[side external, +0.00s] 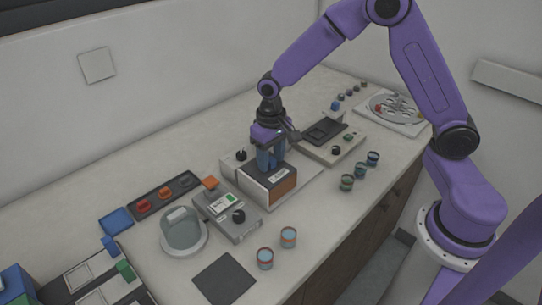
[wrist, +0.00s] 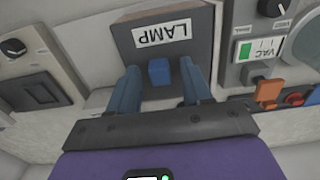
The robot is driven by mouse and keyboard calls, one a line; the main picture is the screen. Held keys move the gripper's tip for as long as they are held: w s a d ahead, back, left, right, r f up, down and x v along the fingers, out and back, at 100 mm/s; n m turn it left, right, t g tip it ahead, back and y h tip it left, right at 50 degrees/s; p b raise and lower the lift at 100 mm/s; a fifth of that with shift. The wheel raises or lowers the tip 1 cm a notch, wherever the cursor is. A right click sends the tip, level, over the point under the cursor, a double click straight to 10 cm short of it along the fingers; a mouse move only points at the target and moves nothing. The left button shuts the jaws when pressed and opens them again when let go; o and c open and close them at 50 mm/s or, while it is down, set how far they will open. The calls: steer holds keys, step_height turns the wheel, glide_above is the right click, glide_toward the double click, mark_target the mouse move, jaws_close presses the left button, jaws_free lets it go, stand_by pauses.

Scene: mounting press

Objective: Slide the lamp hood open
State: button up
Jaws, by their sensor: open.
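The lamp hood (side external: 262,184) is a grey and brown box with a white LAMP label, on the pale unit in the middle of the counter. In the wrist view the hood (wrist: 190,18) is at the top, its label upside down. A small blue handle (wrist: 158,73) stands out from it. My gripper (side external: 270,158) is at the hood, pointing down, and hides part of it in the side view. In the wrist view the blue fingers of my gripper (wrist: 160,67) are open, one on each side of the handle, with visible gaps between.
A grey VAC box (side external: 226,212) with a dial stands left of the hood, by a round lidded pot (side external: 184,232). Behind them is a dark tray (side external: 164,195) with coloured pieces. A grey unit (side external: 328,138) stands to the right. Several small cups stand along the front edge.

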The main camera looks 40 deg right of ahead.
jaws_close()
steer(key=d, duration=1.1)
steer(key=shift+d, duration=0.3)
jaws_free()
steer(key=shift+d, duration=0.1)
steer(key=shift+r, duration=0.1)
step_height(320, 180, up, 17)
